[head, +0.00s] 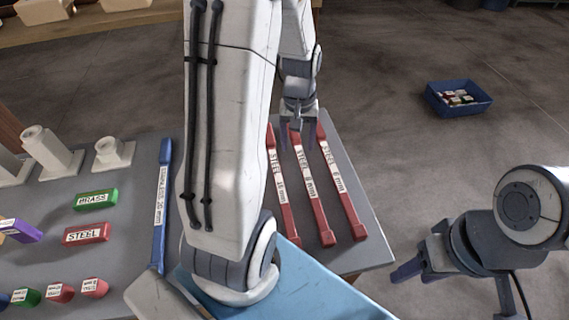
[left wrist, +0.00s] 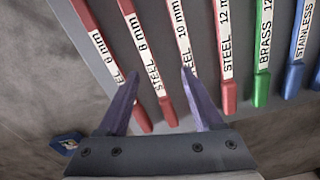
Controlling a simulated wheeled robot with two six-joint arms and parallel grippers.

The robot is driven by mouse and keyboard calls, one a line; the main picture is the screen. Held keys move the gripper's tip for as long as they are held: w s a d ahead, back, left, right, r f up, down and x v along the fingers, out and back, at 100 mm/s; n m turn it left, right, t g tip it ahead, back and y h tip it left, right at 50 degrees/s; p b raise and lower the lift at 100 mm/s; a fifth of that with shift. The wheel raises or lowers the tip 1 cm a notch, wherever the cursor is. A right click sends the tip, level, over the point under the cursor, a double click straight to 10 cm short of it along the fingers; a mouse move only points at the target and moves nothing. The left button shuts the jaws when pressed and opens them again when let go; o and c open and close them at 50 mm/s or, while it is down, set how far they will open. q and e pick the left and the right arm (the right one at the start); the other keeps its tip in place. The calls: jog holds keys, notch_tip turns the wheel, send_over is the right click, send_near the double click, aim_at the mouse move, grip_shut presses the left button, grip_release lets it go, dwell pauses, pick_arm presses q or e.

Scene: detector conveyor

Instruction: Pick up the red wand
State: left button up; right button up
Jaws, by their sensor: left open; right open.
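Several red wands with white STEEL labels lie side by side on the grey table. In the head view, three show: a left one (head: 282,190), a middle one (head: 310,185) and a right one (head: 340,185). My left gripper (head: 297,135) is open over their far ends. In the left wrist view, its spread fingers (left wrist: 160,73) straddle the wand labelled 8 mm (left wrist: 142,42); I cannot tell whether they touch it. Another red wand (left wrist: 228,85) reads 12 mm there. My right gripper (head: 415,268) is open and empty, right of the table.
A green BRASS wand (left wrist: 262,85) and blue wands (left wrist: 296,75) lie beside the red ones. My left arm hides the table's middle. Labelled blocks, including green (head: 97,199) and red (head: 87,234), lie left. A blue bin (head: 480,100) stands on the floor.

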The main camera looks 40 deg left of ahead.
aim_at(276, 168)
pick_arm(q)
jog(key=a+f+n, duration=0.1)
jog(key=a+f, duration=0.1)
jog(key=a+f+n, duration=0.1)
jog(key=a+f, duration=0.1)
jog(key=f, duration=0.1)
jog(key=s+a+f, duration=0.1)
jog(key=a+f, duration=0.1)
jog(key=a, duration=0.1)
jog(key=shift+f+n, duration=0.15)
jog(key=shift+n, duration=0.25)
jog(key=shift+f, duration=0.6)
jog(key=f+p, duration=0.1)
jog(key=f, duration=0.3)
jog(key=shift+d, duration=0.2)
jog(key=shift+f+p, duration=0.3)
jog(key=shift+f, duration=0.3)
grip_shut()
